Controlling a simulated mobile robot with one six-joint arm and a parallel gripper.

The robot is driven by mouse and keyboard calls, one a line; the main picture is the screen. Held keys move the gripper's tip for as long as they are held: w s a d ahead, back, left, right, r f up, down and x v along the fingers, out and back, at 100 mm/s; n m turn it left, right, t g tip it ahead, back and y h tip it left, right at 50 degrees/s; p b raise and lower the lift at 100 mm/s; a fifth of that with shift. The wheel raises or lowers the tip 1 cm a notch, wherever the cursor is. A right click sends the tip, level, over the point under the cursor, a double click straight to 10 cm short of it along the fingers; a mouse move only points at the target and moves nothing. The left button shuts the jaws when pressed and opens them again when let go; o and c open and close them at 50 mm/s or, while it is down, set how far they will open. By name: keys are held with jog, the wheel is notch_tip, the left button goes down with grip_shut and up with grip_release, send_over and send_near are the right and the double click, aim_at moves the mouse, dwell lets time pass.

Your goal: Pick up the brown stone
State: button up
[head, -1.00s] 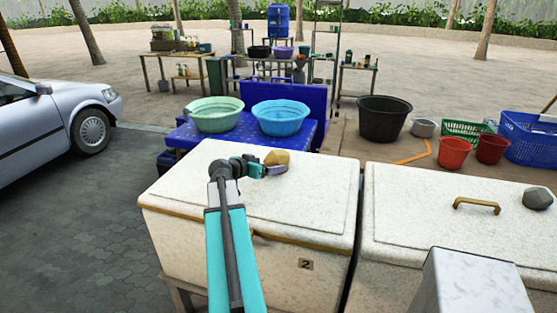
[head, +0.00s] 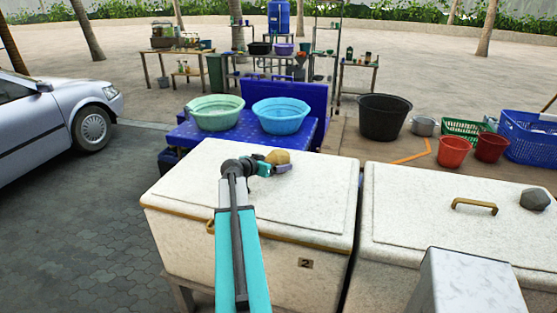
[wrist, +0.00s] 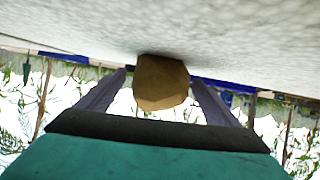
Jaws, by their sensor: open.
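The brown stone (head: 278,157) rests on the white lid of the left cooler box (head: 195,180). It also shows in the wrist view (wrist: 160,82), where the picture is upside down and the stone sits between the two fingers. My gripper (head: 277,168) is close to the lid, right at the stone, and partly covers it in the head view. In the wrist view my gripper (wrist: 160,92) is open, with a finger on each side of the stone. A narrow gap shows on both sides, so the fingers do not appear to press on it.
A second white box (head: 400,205) stands to the right, with a brass handle (head: 474,205) and a grey stone (head: 534,199) on its lid. Green (head: 216,113) and blue (head: 281,116) basins stand on a blue table behind. The lid around the brown stone is clear.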

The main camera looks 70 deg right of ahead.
jog(key=shift+p+x, duration=0.65)
jog(key=shift+x, duration=0.95)
jog(key=c, duration=2)
jog(key=shift+d+r, duration=0.1)
jog(key=shift+c, duration=0.4)
